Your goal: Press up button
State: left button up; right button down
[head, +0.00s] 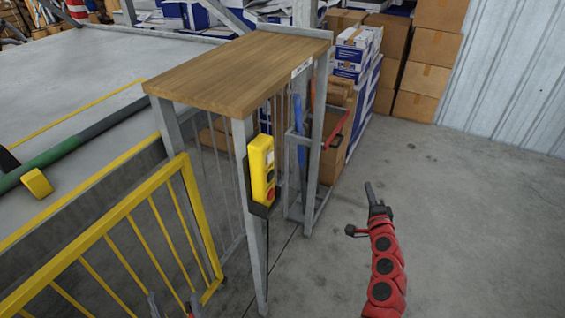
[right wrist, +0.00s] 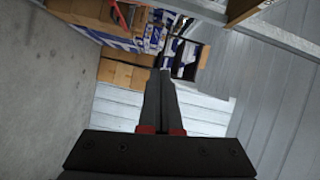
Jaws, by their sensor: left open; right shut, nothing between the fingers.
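A yellow control box (head: 262,168) hangs on the front leg of a wood-topped stand in the head view. A red button (head: 270,194) shows at its lower end and dark buttons show above it; which one is the up button I cannot tell. My right gripper (head: 370,191) is shut and empty, to the right of the box and apart from it, above the floor. In the right wrist view its fingers (right wrist: 163,78) are together. My left gripper (head: 172,304) shows only in part at the bottom edge, left of the stand's front leg, near the yellow railing.
The stand's wooden top (head: 240,70) overhangs the control box. A yellow railing (head: 120,235) stands at the left. A rack (head: 305,160) with blue and red tools stands behind the box. Cardboard boxes (head: 425,70) are stacked at the back. The floor at the right is clear.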

aim_at(272, 157)
jog(key=s+a+r+n+g+y, duration=0.15)
jog(key=a+r+n+y, duration=0.35)
jog(key=a+r+y, duration=0.6)
jog(key=s+a+r+n+g+y, duration=0.3)
jog(key=s+n+g+y, duration=0.3)
jog(key=s, duration=0.2)
jog(key=shift+a+r+b, duration=0.35)
jog(key=shift+r+b, duration=0.1)
jog(key=shift+r, duration=0.25)
jog(key=shift+a+g, duration=0.1)
jog(key=shift+g, duration=0.15)
jog(key=p+x, duration=0.5)
jog(key=x, duration=0.8)
jog(key=shift+w+a+r, duration=0.1)
jog(key=shift+a, duration=0.05)
jog(key=shift+w+a, duration=0.15)
jog(key=shift+a, duration=0.05)
